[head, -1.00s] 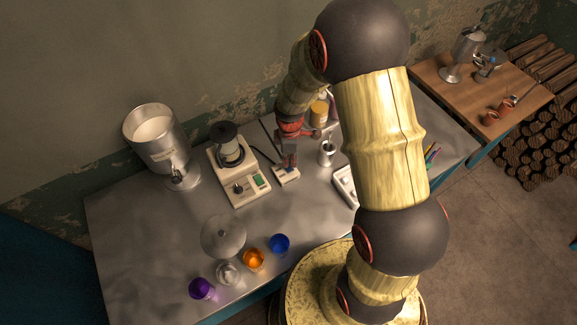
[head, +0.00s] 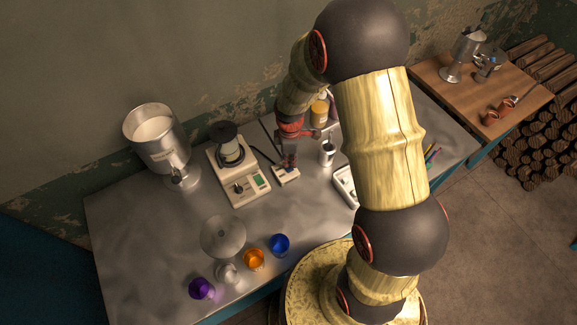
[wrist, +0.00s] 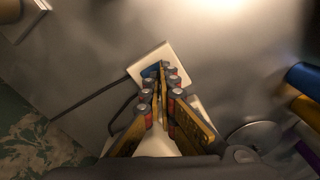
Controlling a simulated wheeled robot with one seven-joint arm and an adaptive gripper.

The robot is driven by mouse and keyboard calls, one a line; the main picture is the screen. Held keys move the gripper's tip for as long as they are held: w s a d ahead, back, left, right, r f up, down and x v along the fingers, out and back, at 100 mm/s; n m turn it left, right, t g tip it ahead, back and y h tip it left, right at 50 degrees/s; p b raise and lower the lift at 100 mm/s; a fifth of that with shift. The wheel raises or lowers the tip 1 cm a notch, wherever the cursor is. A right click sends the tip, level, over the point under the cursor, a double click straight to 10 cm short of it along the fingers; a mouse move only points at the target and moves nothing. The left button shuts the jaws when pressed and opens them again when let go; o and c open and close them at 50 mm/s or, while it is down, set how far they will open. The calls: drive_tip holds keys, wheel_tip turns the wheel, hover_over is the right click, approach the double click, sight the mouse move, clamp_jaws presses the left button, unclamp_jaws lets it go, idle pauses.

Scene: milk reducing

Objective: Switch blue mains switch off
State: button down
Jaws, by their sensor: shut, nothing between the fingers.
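The mains switch box (head: 286,176) is a small white block on the metal table, right of the white balance-like device. It carries a blue switch, which shows in the wrist view (wrist: 152,70) just beside the fingertips. My gripper (head: 288,166) is shut and empty, pointing down at the box. In the wrist view my gripper (wrist: 165,68) has its fingertips over the box (wrist: 148,58), at the blue switch's right side. I cannot tell whether the tips touch the switch, nor which way it is set. The fingers hide part of the box.
The white device (head: 238,180) with a dark-topped cylinder stands left of the box. A metal cup (head: 327,154) and a yellow-labelled jar (head: 319,112) stand close on the right. A large milk container (head: 157,142) is at left. Coloured cups (head: 254,259) stand at the front. Dark cables (wrist: 95,97) run from the box.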

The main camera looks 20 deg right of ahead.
sight(290, 168)
drive_tip(key=shift+f+b, duration=0.75)
drive_tip(key=shift+f, duration=0.5)
idle(0.6)
drive_tip(key=shift+r+p, duration=2.45)
drive_tip(key=shift+r, duration=1.1)
